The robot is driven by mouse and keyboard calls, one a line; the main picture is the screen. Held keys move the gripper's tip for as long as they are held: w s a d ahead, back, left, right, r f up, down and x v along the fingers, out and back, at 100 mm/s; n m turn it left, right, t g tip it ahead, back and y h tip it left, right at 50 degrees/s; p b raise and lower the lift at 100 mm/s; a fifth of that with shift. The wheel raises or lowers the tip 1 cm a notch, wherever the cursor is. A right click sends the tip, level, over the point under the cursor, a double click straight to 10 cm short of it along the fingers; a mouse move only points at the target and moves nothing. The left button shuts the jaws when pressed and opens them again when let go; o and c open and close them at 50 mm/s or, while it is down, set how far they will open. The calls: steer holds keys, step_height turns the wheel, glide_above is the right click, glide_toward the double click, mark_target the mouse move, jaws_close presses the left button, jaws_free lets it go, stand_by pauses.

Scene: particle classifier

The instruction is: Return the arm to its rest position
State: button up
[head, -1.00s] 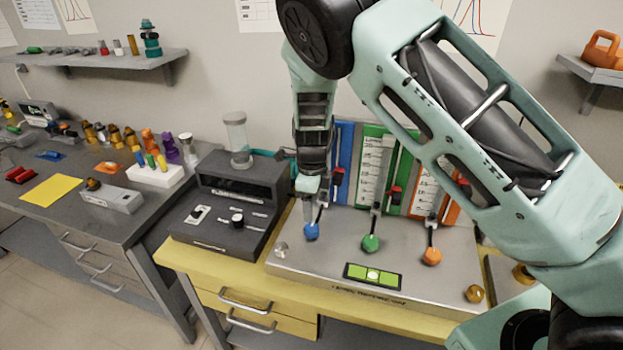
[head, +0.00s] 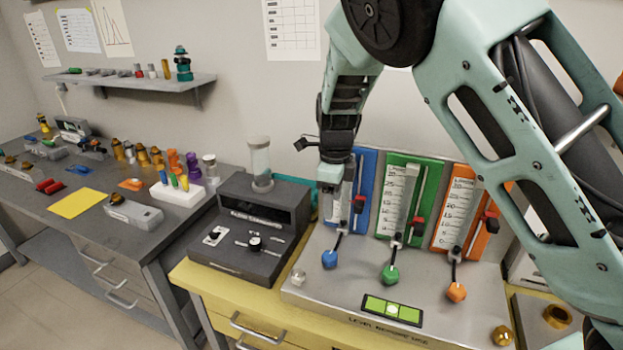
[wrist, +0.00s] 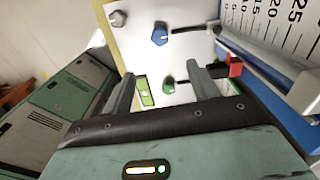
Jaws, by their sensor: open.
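My arm comes in from the right of the head view, bends at the top, and hangs down in front of the blue panel (head: 369,177). My gripper (head: 338,208) points down above the blue knob (head: 330,259), apart from it. In the wrist view, the two fingers of my gripper (wrist: 163,78) are spread with nothing between them. Past the fingers lie the blue knob (wrist: 159,35) and the green knob (wrist: 168,87). A red slider (wrist: 235,66) shows close beside the right finger; I cannot tell if they touch.
The metal console (head: 330,300) carries scaled green (head: 424,180) and orange (head: 490,225) panels, an orange knob (head: 457,292) and a green level (head: 392,310). A dark machine (head: 245,225) stands to the left. A wall shelf (head: 140,84) is at the upper left.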

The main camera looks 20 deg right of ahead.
steer(key=s+a+r+n+g+y, duration=0.1)
steer(key=s+a+r+n, duration=0.25)
steer(key=s+n, duration=0.55)
steer(key=s+a+r+n+y, duration=0.15)
steer(key=s+a+n, duration=0.25)
steer(key=s+n, duration=0.5)
steer(key=s+d+r+n+t+h, duration=0.1)
steer(key=s+r+n+h, duration=0.1)
steer(key=s+n, duration=1.2)
steer(key=shift+s+b, duration=0.35)
steer(key=shift+s, duration=0.55)
